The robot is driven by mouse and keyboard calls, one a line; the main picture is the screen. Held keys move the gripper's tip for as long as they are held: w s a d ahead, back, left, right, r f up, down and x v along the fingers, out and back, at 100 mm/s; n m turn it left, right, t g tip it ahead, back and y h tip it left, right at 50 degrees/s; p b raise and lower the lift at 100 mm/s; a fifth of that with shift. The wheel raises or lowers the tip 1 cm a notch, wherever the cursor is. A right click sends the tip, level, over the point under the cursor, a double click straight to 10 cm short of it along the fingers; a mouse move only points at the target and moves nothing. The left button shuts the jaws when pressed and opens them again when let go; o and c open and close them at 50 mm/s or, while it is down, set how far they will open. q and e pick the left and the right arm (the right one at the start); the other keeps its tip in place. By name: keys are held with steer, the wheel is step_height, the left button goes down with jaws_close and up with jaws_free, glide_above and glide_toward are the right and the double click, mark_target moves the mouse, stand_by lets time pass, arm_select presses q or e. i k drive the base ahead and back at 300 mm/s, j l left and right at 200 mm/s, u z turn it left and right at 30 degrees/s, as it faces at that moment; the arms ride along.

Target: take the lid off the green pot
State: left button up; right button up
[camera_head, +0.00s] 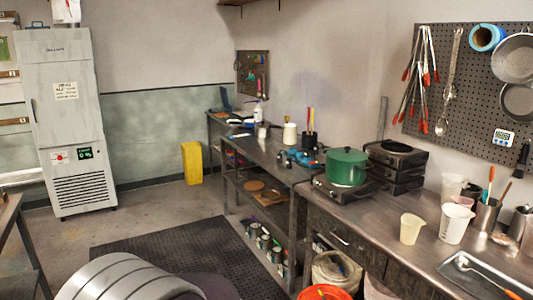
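The green pot (346,172) stands upright on a hot plate (343,194) on the metal counter, right of the middle of the head view. Its green lid (346,155) sits on top, with a small dark knob in the centre. Neither of my grippers shows in this view, so nothing of mine is seen touching the pot or lid.
Stacked dark hot plates (396,165) stand close to the pot's right. A cream beaker (411,229) and a white cup (454,223) stand nearer on the counter (385,222). Tongs (420,75) hang above. An orange bucket (325,292) stands below. A dark mat (190,250) covers open floor.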

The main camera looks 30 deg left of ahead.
mark_target(346, 153)
steer(key=u, duration=0.4)
steer(key=i+j+u, duration=0.4)
steer(key=i, duration=0.4)
steer(key=i+j+u, duration=0.2)
steer(key=i+u, duration=0.25)
steer(key=i, duration=0.35)
steer(key=i+l+u, duration=0.1)
steer(key=i+u, duration=0.3)
steer(key=i, duration=0.4)
